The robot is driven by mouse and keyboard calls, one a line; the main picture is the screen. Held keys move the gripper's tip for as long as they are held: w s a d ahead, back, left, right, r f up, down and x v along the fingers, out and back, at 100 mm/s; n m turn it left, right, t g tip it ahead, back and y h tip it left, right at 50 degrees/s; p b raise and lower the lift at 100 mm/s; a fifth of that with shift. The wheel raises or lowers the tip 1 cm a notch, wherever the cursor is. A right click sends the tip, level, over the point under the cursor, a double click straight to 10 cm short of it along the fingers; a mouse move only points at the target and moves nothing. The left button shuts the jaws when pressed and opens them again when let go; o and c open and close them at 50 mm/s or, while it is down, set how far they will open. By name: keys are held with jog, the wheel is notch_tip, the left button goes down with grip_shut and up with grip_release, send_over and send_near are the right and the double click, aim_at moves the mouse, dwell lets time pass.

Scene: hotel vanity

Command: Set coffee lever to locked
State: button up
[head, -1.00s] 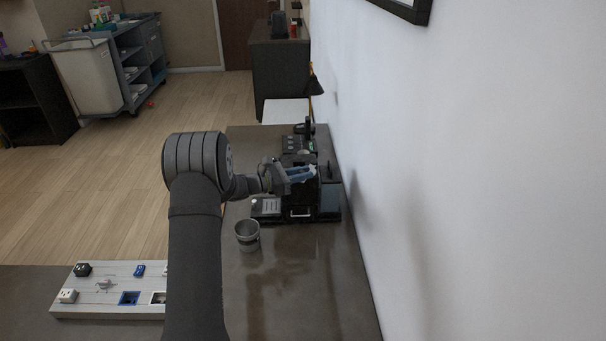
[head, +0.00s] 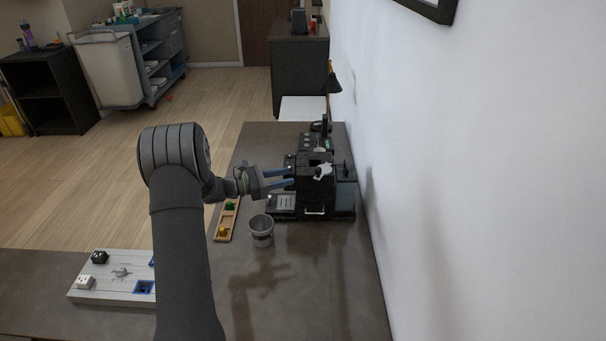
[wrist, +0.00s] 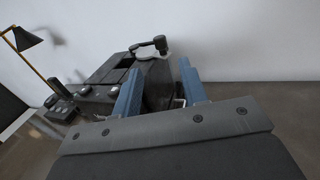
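The black coffee machine (head: 313,190) stands on the dark counter near the white wall. A pale piece (head: 322,171) shows on its upper part, and a black upright knob (head: 345,170) is to its right. In the wrist view, a black handle (wrist: 150,45) with a pale ring under it sits on top of the machine (wrist: 108,72); I cannot tell which part is the lever or its setting. My gripper (head: 293,178) has its blue fingers apart, pointing at the machine's left side. In the wrist view the open fingers (wrist: 161,82) have nothing visibly held between them.
A grey metal cup (head: 261,231) stands in front of the machine. A wooden tray (head: 223,229) with green and yellow pieces lies to its left. A white board with switches and sockets (head: 118,290) is at the lower left. A black lamp (head: 332,85) is behind.

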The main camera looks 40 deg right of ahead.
jog(key=v, duration=0.6)
jog(key=shift+s+d+n, duration=0.1)
jog(key=shift+s+n, duration=0.05)
jog(key=shift+n, duration=0.15)
jog(key=c, duration=0.6)
jog(key=s+d+n, duration=0.1)
jog(key=n, duration=0.2)
jog(key=s+n+t+h, duration=0.1)
jog(key=s+n, duration=0.1)
jog(key=n, duration=0.1)
jog(key=s+d+n, duration=0.1)
jog(key=s+n, duration=0.1)
jog(key=shift+s+d+r+n+t, duration=0.25)
jog(key=shift+d+n+t, duration=0.1)
jog(key=shift+n+t, duration=0.05)
grip_shut()
jog(key=s+d+n+t+h, duration=0.1)
jog(key=s+n+t, duration=0.2)
jog(key=s+n, duration=0.65)
jog(key=w+d+n, duration=0.3)
jog(key=w+d, duration=0.2)
jog(key=d, duration=0.4)
jog(key=shift+f, duration=0.3)
